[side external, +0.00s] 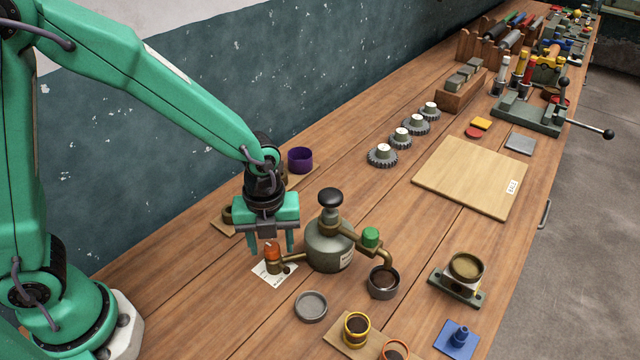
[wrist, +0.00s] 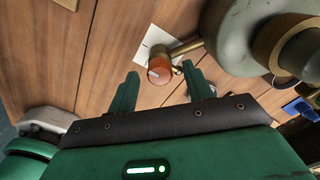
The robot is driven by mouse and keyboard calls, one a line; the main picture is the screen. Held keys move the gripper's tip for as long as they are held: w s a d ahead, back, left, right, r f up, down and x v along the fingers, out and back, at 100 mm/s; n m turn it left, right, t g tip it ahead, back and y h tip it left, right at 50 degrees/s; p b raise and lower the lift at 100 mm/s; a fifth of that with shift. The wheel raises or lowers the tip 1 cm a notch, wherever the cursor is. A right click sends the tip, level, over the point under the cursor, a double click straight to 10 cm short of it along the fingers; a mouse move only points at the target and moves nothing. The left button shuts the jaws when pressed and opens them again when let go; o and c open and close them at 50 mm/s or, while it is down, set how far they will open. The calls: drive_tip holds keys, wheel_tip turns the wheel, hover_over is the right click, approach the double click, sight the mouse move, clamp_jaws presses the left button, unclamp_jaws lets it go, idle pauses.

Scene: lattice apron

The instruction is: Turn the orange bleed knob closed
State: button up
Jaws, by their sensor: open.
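The orange bleed knob (side external: 272,250) sits on a brass fitting at the left of a grey oil can (side external: 328,243) with a black top knob. In the wrist view the orange knob (wrist: 159,71) shows from above, with a white mark across its face. My gripper (side external: 270,247) is open and points down over the knob. In the wrist view its two fingertips (wrist: 160,75) stand either side of the knob, with gaps, and I see no contact. A white label card (side external: 273,274) lies under the fitting.
A green knob (side external: 370,237) sits on the can's right-hand pipe, above a dark cup (side external: 383,282). A grey dish (side external: 311,306) and a yellow-rimmed cup (side external: 357,329) stand in front. A purple cup (side external: 300,160) is behind my gripper.

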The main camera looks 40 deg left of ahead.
sight(272, 247)
drive_tip(key=shift+r, duration=3.7)
drive_tip(key=shift+s+a+r+n, duration=0.1)
drive_tip(key=shift+a+r+n, duration=0.3)
drive_tip(key=shift+n, duration=0.1)
drive_tip(key=s+a+r+n+t, duration=0.2)
drive_tip(key=s+a+r+n, duration=0.3)
drive_tip(key=n, duration=0.8)
drive_tip(key=s+a+r+n+t, duration=0.3)
drive_tip(key=s+a+r+n, duration=0.2)
drive_tip(key=n, duration=0.8)
drive_tip(key=shift+a+r+t, duration=0.3)
drive_tip(key=shift+a+r, duration=0.25)
drive_tip(key=shift+a, duration=0.8)
